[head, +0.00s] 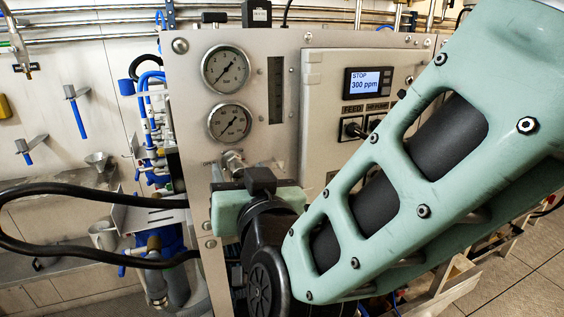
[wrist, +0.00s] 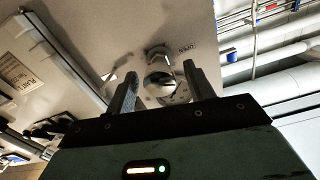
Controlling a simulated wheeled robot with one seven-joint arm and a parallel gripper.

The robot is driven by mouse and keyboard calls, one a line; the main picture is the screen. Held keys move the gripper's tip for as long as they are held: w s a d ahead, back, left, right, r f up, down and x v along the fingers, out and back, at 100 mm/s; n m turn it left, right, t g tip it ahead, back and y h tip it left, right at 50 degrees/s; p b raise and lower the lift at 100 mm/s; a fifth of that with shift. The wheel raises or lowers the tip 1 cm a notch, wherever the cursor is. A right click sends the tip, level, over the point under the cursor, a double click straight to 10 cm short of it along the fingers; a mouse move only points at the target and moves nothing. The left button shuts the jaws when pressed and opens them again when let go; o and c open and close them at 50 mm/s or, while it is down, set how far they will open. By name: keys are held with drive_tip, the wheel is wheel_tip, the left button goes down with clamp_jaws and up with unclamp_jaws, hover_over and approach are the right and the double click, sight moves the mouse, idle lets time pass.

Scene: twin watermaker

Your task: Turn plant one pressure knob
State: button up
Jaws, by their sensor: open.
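The pressure knob (wrist: 160,82) is a round metal knob on the light panel, seen in the wrist view between my two fingers. My gripper (wrist: 160,88) is open, with one finger to each side of the knob; I cannot tell if either finger touches it. An "OPEN" label is on the panel beside the knob. In the head view a metal fitting (head: 232,160) shows below the lower gauge, at the edge of my wrist, which hides the panel below it. My gripper's fingers are hidden there.
The panel (head: 290,130) carries an upper gauge (head: 226,69), a lower gauge (head: 230,122) and a display (head: 368,82) reading STOP, 300 ppm. A FEED switch (head: 352,128) is below the display. Blue hoses and a black cable (head: 90,190) are to the left.

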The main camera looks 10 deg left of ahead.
drive_tip(key=shift+w+a, duration=0.1)
drive_tip(key=shift+w, duration=0.05)
drive_tip(key=c, duration=1)
drive_tip(key=shift+n, duration=0.4)
drive_tip(key=n, duration=0.5)
drive_tip(key=shift+n, duration=0.3)
drive_tip(key=n, duration=0.3)
drive_tip(key=shift+a+p, duration=0.1)
drive_tip(key=shift+p, duration=0.2)
drive_tip(key=shift+f+n+p, duration=0.1)
drive_tip(key=shift+n+p, duration=0.35)
drive_tip(key=shift+n, duration=1.45)
drive_tip(key=shift+o, duration=0.2)
